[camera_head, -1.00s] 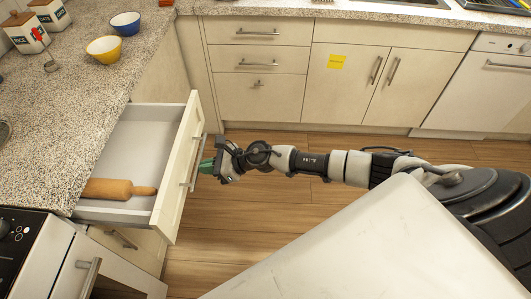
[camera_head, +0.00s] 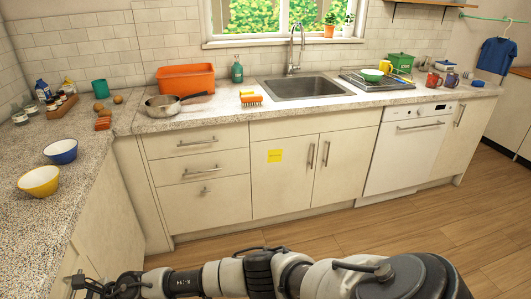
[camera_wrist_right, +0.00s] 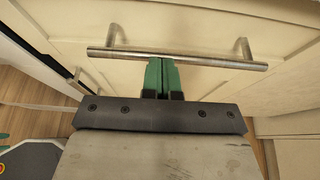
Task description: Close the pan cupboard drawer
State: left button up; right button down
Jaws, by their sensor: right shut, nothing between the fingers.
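In the right wrist view, a cream drawer front (camera_wrist_right: 185,28) with a metal bar handle (camera_wrist_right: 215,61) fills the space before my right gripper (camera_wrist_right: 161,62). Its green fingers are shut and empty, with the tips at the bar; exact contact is unclear. In the head view, my right arm reaches across the bottom, with the right gripper (camera_head: 76,284) at the lower left by the left-hand cabinets. The drawer's inside and the rolling pin seen earlier are out of view, so how far it stands open is not shown. My left gripper is not in view.
Bowls stand on the left counter (camera_head: 30,215). A pan (camera_head: 163,105) and sink (camera_head: 302,87) are on the back counter. The wooden floor (camera_head: 425,230) is clear at right.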

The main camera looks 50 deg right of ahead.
jog(key=shift+w+a+r, duration=0.15)
jog(key=shift+w+a, duration=0.15)
jog(key=shift+a, duration=0.2)
jog(key=shift+r, duration=0.15)
jog(key=shift+w, duration=0.1)
